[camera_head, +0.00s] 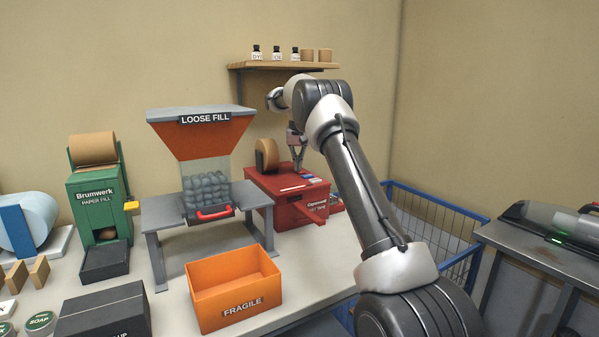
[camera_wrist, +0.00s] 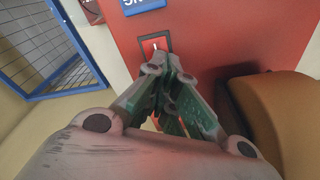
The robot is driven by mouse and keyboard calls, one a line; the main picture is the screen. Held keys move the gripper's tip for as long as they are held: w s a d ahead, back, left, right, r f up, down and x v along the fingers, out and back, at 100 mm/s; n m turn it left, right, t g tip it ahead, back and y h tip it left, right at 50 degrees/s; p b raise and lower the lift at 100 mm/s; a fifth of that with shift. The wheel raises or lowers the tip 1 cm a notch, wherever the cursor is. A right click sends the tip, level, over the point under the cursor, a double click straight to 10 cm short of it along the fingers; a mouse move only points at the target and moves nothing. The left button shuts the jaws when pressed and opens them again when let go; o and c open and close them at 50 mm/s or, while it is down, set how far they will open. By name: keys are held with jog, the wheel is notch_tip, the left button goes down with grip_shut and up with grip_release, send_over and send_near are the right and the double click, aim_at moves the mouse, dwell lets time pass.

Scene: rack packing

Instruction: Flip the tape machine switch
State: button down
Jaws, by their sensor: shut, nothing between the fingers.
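The red tape machine (camera_head: 290,196) stands on the table at the back, with a brown tape roll (camera_head: 266,156) on its left. In the wrist view its red top (camera_wrist: 215,35) fills the middle, with the roll (camera_wrist: 290,115) at lower right. A dark-framed switch (camera_wrist: 155,43) with a small light lever sits just beyond my fingertips. My gripper (camera_head: 298,158) is above the machine. In the wrist view my gripper (camera_wrist: 165,75) is shut and empty, its tips close to the switch frame. The tips partly hide the switch; I cannot tell whether they touch it.
A loose-fill dispenser (camera_head: 205,125) stands left of the machine. An orange FRAGILE box (camera_head: 215,303) sits in front. A blue wire cage (camera_head: 440,217) is to the right. A shelf (camera_head: 285,65) with small bottles hangs on the wall behind.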

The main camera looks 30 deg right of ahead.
jog(key=shift+f, duration=0.2)
jog(key=shift+r, duration=0.1)
jog(key=shift+r, duration=3.4)
jog(key=shift+s, duration=0.1)
